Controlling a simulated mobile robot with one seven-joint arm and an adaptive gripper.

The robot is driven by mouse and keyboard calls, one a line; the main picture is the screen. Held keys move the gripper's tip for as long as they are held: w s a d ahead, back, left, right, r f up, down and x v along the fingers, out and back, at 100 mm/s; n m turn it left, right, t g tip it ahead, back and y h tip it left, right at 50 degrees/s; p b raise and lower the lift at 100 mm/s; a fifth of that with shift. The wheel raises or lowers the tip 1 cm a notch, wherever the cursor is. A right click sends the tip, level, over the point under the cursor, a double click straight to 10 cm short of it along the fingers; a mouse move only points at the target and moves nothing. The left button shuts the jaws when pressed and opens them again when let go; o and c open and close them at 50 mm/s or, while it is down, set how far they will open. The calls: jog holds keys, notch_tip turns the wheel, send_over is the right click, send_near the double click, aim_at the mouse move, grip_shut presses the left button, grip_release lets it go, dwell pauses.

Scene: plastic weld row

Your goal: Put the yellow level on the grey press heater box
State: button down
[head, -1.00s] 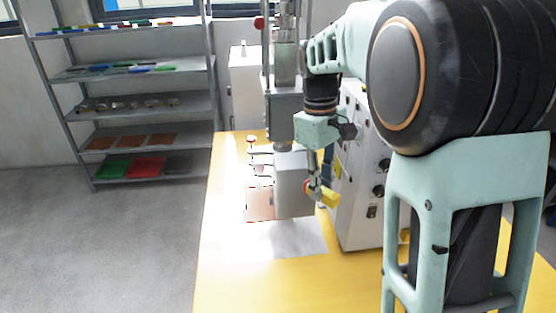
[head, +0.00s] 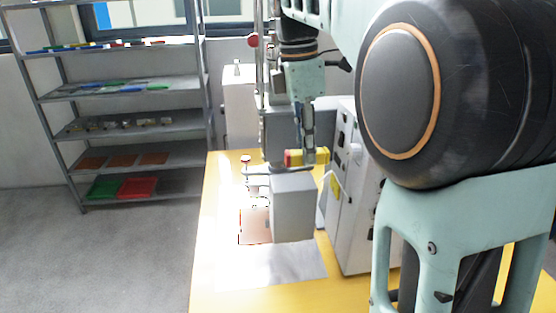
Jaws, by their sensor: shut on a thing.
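My gripper (head: 308,150) points down and is shut on the yellow level (head: 322,155). The level lies roughly level across the fingers, with a red part showing on its left and yellow on its right. The grey press heater box (head: 292,208) stands on the yellow table, below the gripper and slightly left of it in the head view. The level appears above the box's top and apart from it; how far behind or in front it is, I cannot tell. The fingertips are small and partly hidden by the level.
The press column (head: 278,120) rises just left of my gripper. A white cabinet with knobs (head: 350,200) stands close on the right, with a small yellow piece (head: 333,185) near its left side. A pale sheet (head: 270,265) lies on the yellow table (head: 225,180). A shelf rack (head: 120,128) stands back left.

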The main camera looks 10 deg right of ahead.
jog(key=w+f+p, duration=0.1)
jog(key=w+f, duration=0.2)
jog(key=w, duration=0.3)
send_over(294, 181)
jog(key=f, duration=0.2)
jog(key=s+f, duration=0.1)
jog(key=f, duration=0.1)
jog(key=shift+a+p, duration=0.25)
jog(key=shift+p, duration=0.05)
jog(key=f, duration=0.2)
jog(key=w+f, duration=0.1)
jog(key=f, duration=0.1)
jog(key=shift+f, duration=0.1)
jog(key=shift+f, duration=0.2)
jog(key=c, duration=1.8)
grip_release()
jog(key=shift+o, duration=0.2)
jog(key=shift+r, duration=0.15)
